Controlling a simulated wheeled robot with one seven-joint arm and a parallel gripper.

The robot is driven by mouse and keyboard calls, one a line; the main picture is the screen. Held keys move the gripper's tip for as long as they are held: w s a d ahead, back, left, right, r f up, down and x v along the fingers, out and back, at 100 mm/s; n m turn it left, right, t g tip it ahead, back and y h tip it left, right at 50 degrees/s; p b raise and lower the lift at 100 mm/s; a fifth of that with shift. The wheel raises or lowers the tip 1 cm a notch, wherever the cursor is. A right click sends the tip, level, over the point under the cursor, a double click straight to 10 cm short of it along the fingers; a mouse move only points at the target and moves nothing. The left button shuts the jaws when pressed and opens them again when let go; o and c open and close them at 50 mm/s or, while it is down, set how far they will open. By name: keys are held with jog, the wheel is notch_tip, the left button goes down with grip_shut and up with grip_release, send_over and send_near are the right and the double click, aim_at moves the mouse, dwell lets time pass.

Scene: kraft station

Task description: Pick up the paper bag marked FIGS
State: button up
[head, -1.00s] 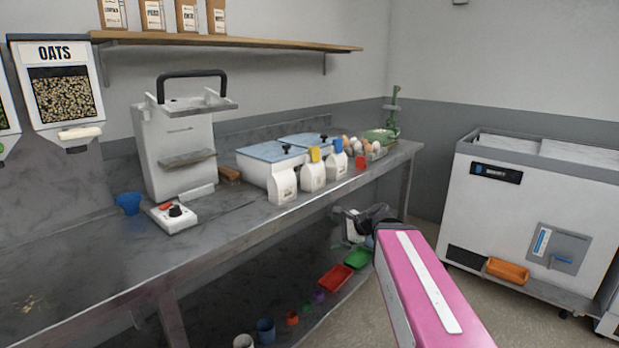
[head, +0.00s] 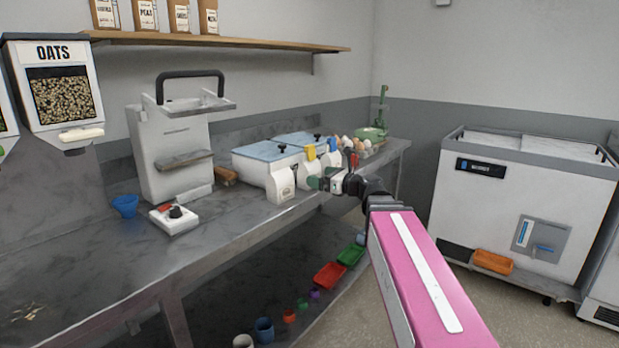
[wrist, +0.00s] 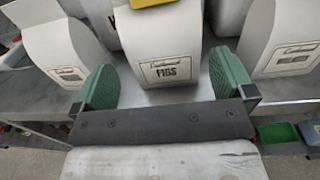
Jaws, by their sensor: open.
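The bag marked FIGS (wrist: 165,50) is pale with dark print and stands upright on the counter. In the wrist view it is centred between the two green fingers. My gripper (wrist: 163,68) is open, with one finger to each side of the bag and no clear contact. In the head view the bag appears to be the middle one of three white bags (head: 307,176), below a yellow item (head: 310,152). There my gripper (head: 322,183) is at its front, partly hiding it and the right bag.
Similar bags stand close on the left (wrist: 58,50) and right (wrist: 285,40). Blue-lidded bins (head: 262,153) stand behind. Eggs (head: 345,143) and a green scale-like device (head: 372,133) are farther along. The left part of the metal counter (head: 90,255) is mostly clear.

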aim_at(315, 172)
jog(key=x, duration=0.4)
jog(key=shift+w+a+r, duration=0.1)
jog(key=shift+w+r, duration=0.25)
jog(key=shift+r, duration=0.05)
jog(key=shift+w+a, duration=0.25)
jog(key=shift+a, duration=0.15)
jog(key=shift+c, duration=0.3)
jog(key=c, duration=0.9)
